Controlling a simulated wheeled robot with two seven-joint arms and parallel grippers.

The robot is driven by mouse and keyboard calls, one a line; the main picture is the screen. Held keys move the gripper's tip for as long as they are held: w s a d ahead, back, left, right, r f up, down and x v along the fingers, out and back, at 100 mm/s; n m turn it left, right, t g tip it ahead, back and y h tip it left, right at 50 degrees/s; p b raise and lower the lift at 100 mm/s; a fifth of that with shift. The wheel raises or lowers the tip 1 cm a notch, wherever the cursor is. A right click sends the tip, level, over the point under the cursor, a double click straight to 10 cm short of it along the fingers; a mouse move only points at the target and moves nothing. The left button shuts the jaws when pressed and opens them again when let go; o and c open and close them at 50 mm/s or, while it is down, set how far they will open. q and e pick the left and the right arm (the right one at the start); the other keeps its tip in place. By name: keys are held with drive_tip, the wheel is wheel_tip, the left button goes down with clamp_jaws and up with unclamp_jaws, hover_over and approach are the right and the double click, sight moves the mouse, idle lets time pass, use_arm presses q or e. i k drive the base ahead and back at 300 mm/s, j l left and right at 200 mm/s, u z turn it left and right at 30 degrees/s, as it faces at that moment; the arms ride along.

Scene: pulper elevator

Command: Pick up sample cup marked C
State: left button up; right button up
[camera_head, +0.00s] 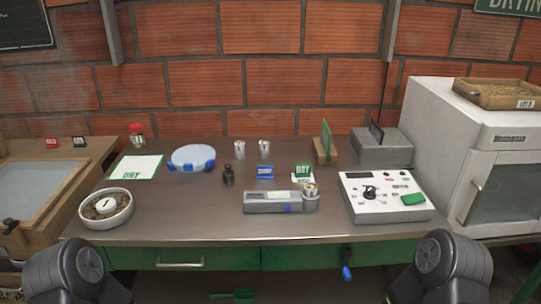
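Two small metal cups, a left one (239,149) and a right one (264,149), stand upright side by side at the back middle of the steel table (215,215). Another metal cup (310,190) is at the right end of a grey instrument (273,202) near the front. Any letter on the cups is too small to read, so I cannot tell which is cup C. Dark rounded parts of my two arms show at the bottom left and right corners. Neither gripper shows in the view.
A dark weight (228,175), a blue sign (265,172) and a green-and-white DRY sign (303,172) stand between the cups and instrument. The front-left tabletop is clear beside a bowl (106,222).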

sight(310, 188)
drive_tip(key=i+l+z, duration=0.15)
drive_tip(key=l, duration=0.2)
drive_tip(key=l+z, duration=0.15)
drive_tip(key=l, duration=0.25)
drive_tip(key=i+l+z, duration=0.2)
drive_tip(key=l, duration=0.15)
drive_tip(key=i+l+z, duration=0.15)
drive_tip(key=l, duration=0.15)
